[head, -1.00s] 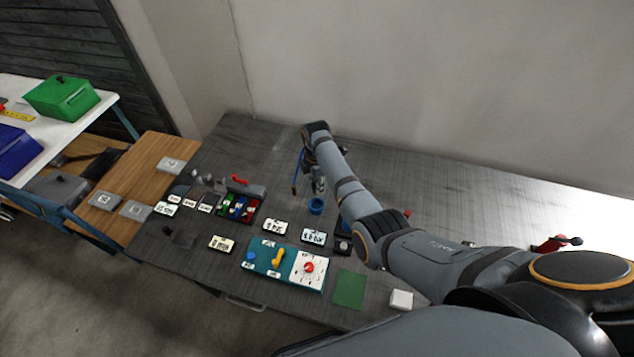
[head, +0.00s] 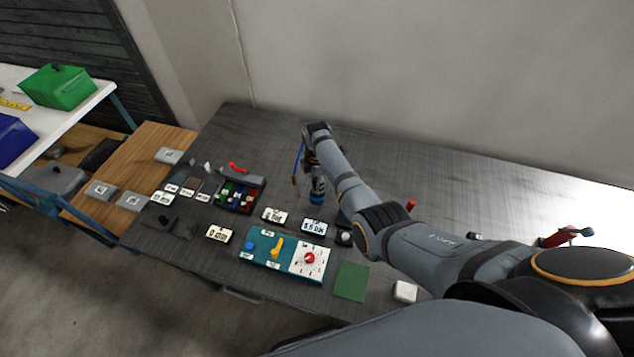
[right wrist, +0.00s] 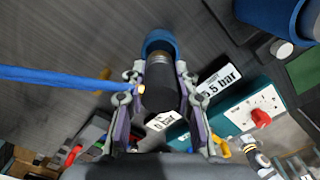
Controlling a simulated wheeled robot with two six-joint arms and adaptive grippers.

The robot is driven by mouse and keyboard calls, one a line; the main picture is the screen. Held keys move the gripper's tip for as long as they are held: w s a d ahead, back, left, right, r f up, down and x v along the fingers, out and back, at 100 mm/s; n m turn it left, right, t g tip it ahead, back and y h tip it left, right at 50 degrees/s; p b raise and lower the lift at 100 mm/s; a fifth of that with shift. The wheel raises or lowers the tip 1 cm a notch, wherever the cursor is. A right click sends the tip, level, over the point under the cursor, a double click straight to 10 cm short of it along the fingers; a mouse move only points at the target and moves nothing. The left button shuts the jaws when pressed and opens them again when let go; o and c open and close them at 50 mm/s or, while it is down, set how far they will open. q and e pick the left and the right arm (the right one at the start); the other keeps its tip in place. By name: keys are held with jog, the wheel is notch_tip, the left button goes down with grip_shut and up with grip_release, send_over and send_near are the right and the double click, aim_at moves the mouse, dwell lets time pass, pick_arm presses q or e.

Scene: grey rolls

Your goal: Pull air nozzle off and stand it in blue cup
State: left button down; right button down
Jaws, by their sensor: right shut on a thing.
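My right gripper (head: 317,180) is shut on the air nozzle, low over the table. In the right wrist view, the nozzle (right wrist: 161,84) is a dark cylinder with a brass-coloured band at its far end, between the two fingers. The blue cup (head: 317,198) stands directly below the gripper. In the right wrist view the cup (right wrist: 161,41) shows around the nozzle's far end. I cannot tell how deep the nozzle sits in it. My left gripper is not in view.
A blue rod or hose (right wrist: 55,77) reaches close to the right fingers from the left. Cards, a teal panel (head: 263,246) with knobs, a compartment tray (head: 239,196) and a green mat (head: 351,281) lie nearer. The table behind the cup is clear.

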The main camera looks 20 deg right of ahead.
jog(key=shift+r+p, duration=0.1)
jog(key=shift+p, duration=0.55)
dwell(1.1)
jog(key=shift+f, duration=0.25)
jog(key=shift+f+b, duration=1.5)
jog(key=shift+f, duration=0.15)
jog(key=c, duration=1)
grip_release()
jog(key=shift+o, duration=0.2)
notch_tip(320, 180, up, 12)
jog(key=shift+r, duration=0.1)
